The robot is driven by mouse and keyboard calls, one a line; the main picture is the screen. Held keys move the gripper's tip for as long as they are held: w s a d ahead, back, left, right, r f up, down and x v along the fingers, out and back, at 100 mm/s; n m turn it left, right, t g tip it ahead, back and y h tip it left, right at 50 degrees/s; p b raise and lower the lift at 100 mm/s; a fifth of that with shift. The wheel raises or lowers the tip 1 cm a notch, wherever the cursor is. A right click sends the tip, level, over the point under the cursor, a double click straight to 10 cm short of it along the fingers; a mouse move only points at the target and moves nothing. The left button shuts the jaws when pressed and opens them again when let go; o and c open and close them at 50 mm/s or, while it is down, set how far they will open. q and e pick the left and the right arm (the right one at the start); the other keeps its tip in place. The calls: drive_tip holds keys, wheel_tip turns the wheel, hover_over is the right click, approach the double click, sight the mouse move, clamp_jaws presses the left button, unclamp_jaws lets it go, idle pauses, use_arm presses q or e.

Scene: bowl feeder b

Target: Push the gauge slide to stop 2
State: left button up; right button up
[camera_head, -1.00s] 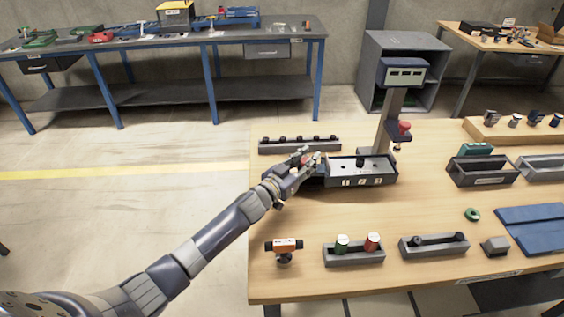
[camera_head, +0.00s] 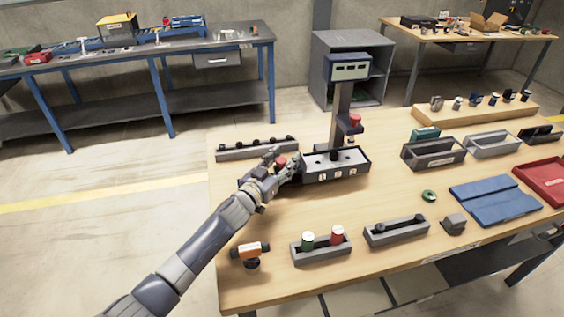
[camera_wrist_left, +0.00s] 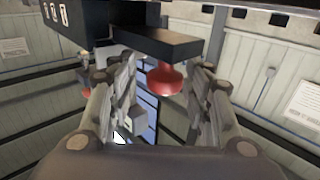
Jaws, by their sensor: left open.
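The gauge (camera_head: 335,167) is a dark box with numbered white labels on its front, on the wooden table. A black post (camera_head: 334,154) stands up in it. A column behind it carries a display (camera_head: 350,68) and a red knob (camera_head: 355,120). My left gripper (camera_head: 288,163) is at the left end of the gauge, beside a red knob (camera_head: 280,162). In the left wrist view, my left gripper (camera_wrist_left: 158,85) is open, with a red knob (camera_wrist_left: 163,79) under a dark bar (camera_wrist_left: 145,42) between its fingers. I cannot tell whether they touch. My right gripper is not in view.
A dark rack (camera_head: 257,148) lies behind the gripper. In front are an orange-ended tool (camera_head: 250,250), a tray (camera_head: 321,248) with green and red cylinders, and another tray (camera_head: 398,231). Bins (camera_head: 433,152) stand to the right. The table between gauge and front trays is clear.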

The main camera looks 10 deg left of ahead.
use_arm(q)
drive_tip(key=shift+a, duration=0.1)
drive_tip(key=shift+s+a, duration=0.1)
drive_tip(key=shift+s, duration=0.15)
drive_tip(key=v, duration=1.1)
drive_tip(key=shift+s, duration=0.25)
drive_tip(key=shift+o, duration=0.2)
drive_tip(key=shift+r, duration=0.1)
